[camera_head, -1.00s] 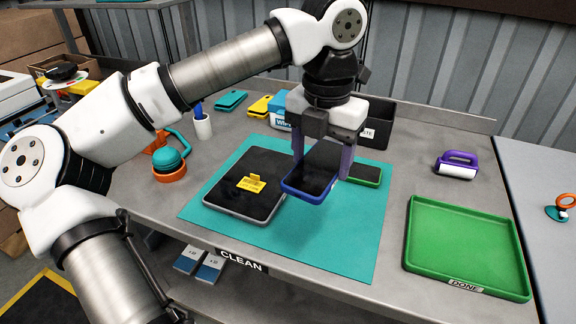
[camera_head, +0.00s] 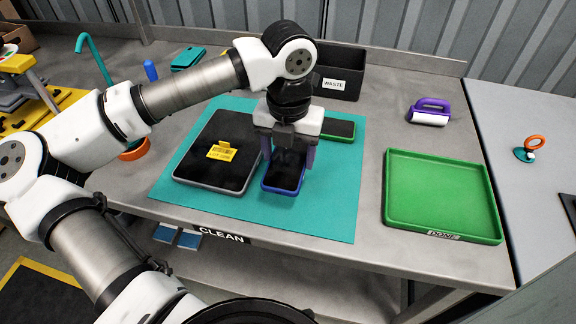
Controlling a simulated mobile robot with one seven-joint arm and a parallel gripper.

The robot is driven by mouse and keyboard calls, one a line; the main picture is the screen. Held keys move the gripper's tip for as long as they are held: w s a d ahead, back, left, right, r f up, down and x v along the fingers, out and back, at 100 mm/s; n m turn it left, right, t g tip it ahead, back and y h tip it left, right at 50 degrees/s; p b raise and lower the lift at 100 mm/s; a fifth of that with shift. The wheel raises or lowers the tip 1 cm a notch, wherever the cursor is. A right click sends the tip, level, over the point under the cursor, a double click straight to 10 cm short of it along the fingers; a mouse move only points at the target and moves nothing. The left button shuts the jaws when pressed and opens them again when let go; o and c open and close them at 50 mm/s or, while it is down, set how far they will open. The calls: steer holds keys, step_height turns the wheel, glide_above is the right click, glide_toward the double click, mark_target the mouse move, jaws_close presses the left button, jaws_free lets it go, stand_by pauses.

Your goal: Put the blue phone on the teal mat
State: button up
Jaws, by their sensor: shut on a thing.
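The blue phone (camera_head: 284,172), with a dark screen facing up, is between the purple fingers of my gripper (camera_head: 287,160), which is shut on it. The phone is over the teal mat (camera_head: 320,215), right of a grey tablet, and looks close to flat. I cannot tell for certain whether it touches the mat. The phone's far end is partly hidden under my gripper.
The grey tablet (camera_head: 205,165) with a yellow tag (camera_head: 222,152) lies on the mat's left. A green phone (camera_head: 338,130) lies behind my gripper. A green tray (camera_head: 440,195), a purple-handled roller (camera_head: 430,112) and a black waste bin (camera_head: 338,68) stand around. The mat's front right is clear.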

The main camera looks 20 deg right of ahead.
mark_target(289, 171)
step_height(289, 171, down, 6)
steer(key=shift+r+p, duration=0.2)
steer(key=shift+p, duration=0.2)
steer(key=shift+f+b, duration=0.25)
steer(key=shift+b, duration=0.1)
steer(key=o, duration=1.1)
steer(key=shift+r, duration=0.1)
steer(key=shift+r, duration=0.1)
